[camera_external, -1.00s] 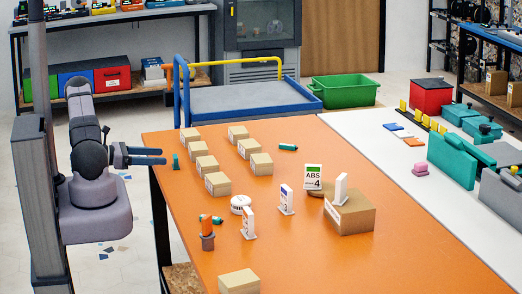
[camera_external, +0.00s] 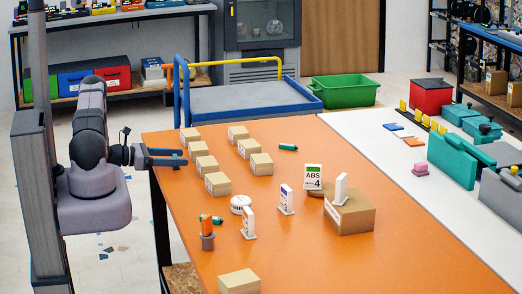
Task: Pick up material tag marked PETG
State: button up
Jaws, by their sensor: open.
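Several upright white tags stand on the orange table (camera_external: 390,252). The one with a green top (camera_external: 313,177) reads ABS 4. A tag with blue marking (camera_external: 286,199) stands left of it, and a tag with orange marking (camera_external: 249,222) stands nearer the front. A further white tag (camera_external: 341,188) stands on a cardboard box (camera_external: 352,214), its face turned away. I cannot read PETG on any of them. My gripper (camera_external: 186,157) is open and empty at the table's left edge, beside the small boxes and well left of the tags.
Several small cardboard boxes (camera_external: 218,184) stand in two rows between my gripper and the tags. A white round object (camera_external: 240,204) and a grey cup with an orange item (camera_external: 207,240) are close to the tags. Another box (camera_external: 239,281) is at the front. The table's right front is clear.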

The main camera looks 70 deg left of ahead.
aim_at(175, 156)
jog(key=shift+c, duration=0.5)
jog(key=c, duration=1)
jog(key=shift+r, duration=0.15)
jog(key=shift+r+b, duration=0.8)
jog(key=shift+r, duration=4.05)
